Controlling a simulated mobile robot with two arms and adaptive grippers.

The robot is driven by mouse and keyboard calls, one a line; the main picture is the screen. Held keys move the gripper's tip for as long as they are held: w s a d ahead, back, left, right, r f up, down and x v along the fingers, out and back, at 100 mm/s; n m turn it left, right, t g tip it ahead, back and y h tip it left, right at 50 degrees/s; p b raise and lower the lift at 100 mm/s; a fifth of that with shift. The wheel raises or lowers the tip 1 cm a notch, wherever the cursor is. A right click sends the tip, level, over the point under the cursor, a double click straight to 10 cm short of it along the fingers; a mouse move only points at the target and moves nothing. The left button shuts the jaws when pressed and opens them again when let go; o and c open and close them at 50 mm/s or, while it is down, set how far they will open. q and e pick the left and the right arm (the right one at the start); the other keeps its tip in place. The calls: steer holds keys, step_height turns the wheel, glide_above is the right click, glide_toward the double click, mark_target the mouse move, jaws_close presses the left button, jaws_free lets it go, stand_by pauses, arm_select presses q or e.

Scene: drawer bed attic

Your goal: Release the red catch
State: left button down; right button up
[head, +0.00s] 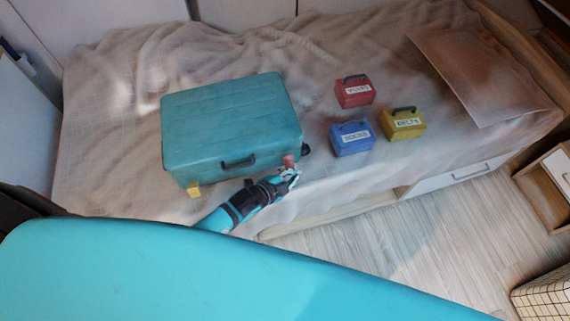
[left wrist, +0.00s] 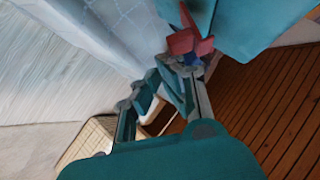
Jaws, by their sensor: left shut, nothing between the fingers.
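A closed teal suitcase (head: 230,123) lies on the bed, with a dark handle (head: 238,161) on its near side. The red catch (head: 289,160) sits at the suitcase's near right corner. It also shows in the left wrist view (left wrist: 186,42), just beyond the fingertips. A yellow catch (head: 194,190) is at the near left corner. My left gripper (head: 288,178) is shut and empty, right beside the red catch; whether it touches the catch I cannot tell. In the left wrist view the gripper (left wrist: 188,68) partly hides the catch's lower part. My right gripper is not in view.
A red box (head: 354,91), a blue box labelled SOCKS (head: 351,138) and a yellow box labelled BELTS (head: 403,124) stand on the bed right of the suitcase. A flat brown board (head: 482,76) lies at the far right. A checkered basket (head: 543,297) stands on the floor.

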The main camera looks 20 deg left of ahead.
arm_select(q)
steer(key=shift+f, duration=0.5)
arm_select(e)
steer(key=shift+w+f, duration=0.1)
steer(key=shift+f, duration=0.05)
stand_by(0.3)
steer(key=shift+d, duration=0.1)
arm_select(q)
steer(key=shift+w, duration=0.2)
stand_by(0.3)
